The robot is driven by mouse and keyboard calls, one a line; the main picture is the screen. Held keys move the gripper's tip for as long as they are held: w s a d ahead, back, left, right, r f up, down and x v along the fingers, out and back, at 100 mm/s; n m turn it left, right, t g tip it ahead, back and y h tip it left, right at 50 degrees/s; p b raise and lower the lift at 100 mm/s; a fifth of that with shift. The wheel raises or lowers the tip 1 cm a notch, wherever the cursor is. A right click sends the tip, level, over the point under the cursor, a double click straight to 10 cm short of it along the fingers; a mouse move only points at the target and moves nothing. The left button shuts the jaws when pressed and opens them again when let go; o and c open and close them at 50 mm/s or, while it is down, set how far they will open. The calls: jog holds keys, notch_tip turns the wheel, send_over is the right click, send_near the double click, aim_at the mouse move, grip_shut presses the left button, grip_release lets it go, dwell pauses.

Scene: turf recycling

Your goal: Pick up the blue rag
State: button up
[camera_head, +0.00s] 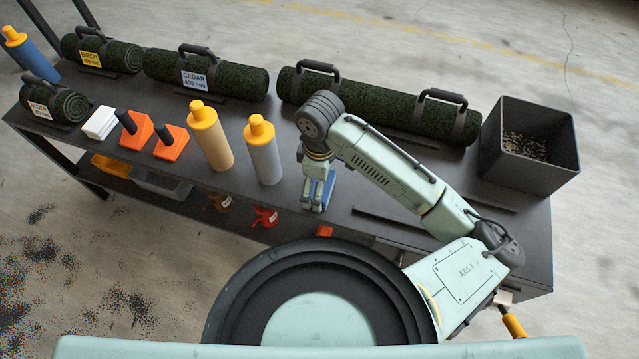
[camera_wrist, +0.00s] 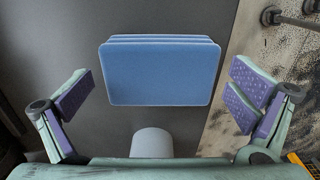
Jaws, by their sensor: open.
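The blue rag (camera_wrist: 160,74) is a folded, layered rectangle lying flat on the dark tabletop. In the wrist view it sits between my spread fingers and slightly beyond them. My gripper (camera_wrist: 162,92) is open, with a finger on each side and clear space between each pad and the rag. In the head view my gripper (camera_head: 314,206) points down over the rag (camera_head: 329,188), hiding much of it. I cannot tell the exact height gap.
A grey bottle (camera_head: 264,154) and a tan bottle (camera_head: 211,140) stand left of my gripper. Rolled turf (camera_head: 380,105) lies behind it, and a dark bin (camera_head: 529,150) stands right. The table (camera_head: 290,205) has its front edge close to the rag.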

jog(key=shift+f, duration=0.4)
jog(key=shift+c, duration=0.2)
jog(key=c, duration=1)
jog(key=shift+c, duration=0.2)
